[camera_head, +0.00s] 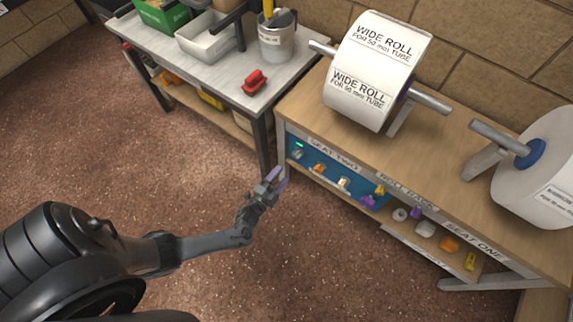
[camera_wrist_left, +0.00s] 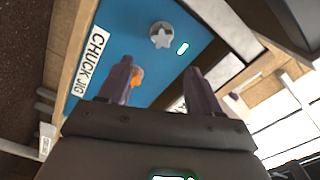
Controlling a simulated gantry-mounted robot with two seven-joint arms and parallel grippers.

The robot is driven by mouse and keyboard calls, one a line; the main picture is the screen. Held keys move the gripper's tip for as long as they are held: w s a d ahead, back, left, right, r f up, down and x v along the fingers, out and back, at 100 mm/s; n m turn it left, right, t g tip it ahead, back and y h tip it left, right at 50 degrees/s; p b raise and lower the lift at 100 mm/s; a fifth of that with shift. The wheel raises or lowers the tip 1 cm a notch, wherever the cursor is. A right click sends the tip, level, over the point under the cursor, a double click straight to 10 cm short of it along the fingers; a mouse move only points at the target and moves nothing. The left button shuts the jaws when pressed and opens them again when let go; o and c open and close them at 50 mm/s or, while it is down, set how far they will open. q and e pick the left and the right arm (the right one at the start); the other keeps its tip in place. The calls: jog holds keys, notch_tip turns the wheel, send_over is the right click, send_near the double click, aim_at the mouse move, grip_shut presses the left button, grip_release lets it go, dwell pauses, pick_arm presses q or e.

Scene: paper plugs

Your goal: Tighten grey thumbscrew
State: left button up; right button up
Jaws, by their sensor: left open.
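The grey thumbscrew (camera_wrist_left: 161,35) is a lobed knob on the blue panel, beside a lit green light, in the left wrist view. In the head view it is a small grey knob (camera_head: 297,153) at the left end of the blue panel (camera_head: 331,177) on the bench front. My left gripper (camera_head: 275,178) is open and empty, a little left of and below the panel in the head view. In the left wrist view its purple-grey fingers (camera_wrist_left: 160,76) are apart, with the thumbscrew beyond their tips. An orange knob (camera_wrist_left: 138,76) is partly hidden by the left finger. My right gripper is not in view.
The bench carries a wide paper roll (camera_head: 375,75) and a second roll (camera_head: 545,175). Several small coloured parts, including an orange one (camera_head: 449,243), sit along its lower front. A side table (camera_head: 215,68) holds a red object (camera_head: 254,82) and bins. Open floor lies left of the bench.

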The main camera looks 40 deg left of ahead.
aim_at(295, 158)
pick_arm(q)
jog(key=w+n+b, duration=0.2)
jog(key=n+b, duration=0.1)
jog(key=n, duration=0.1)
jog(key=w+a+n+b, duration=0.1)
jog(key=w+n+b, duration=0.2)
jog(key=n+b, duration=0.1)
jog(key=w+f+n+b, duration=0.1)
jog(key=w+n+b, duration=0.2)
jog(key=n, duration=0.2)
jog(key=shift+a+n+b, duration=0.4)
jog(key=shift+w+r+b, duration=0.2)
jog(key=shift+w+b, duration=0.1)
jog(key=shift+w, duration=0.55)
jog(key=shift+s+a, duration=0.1)
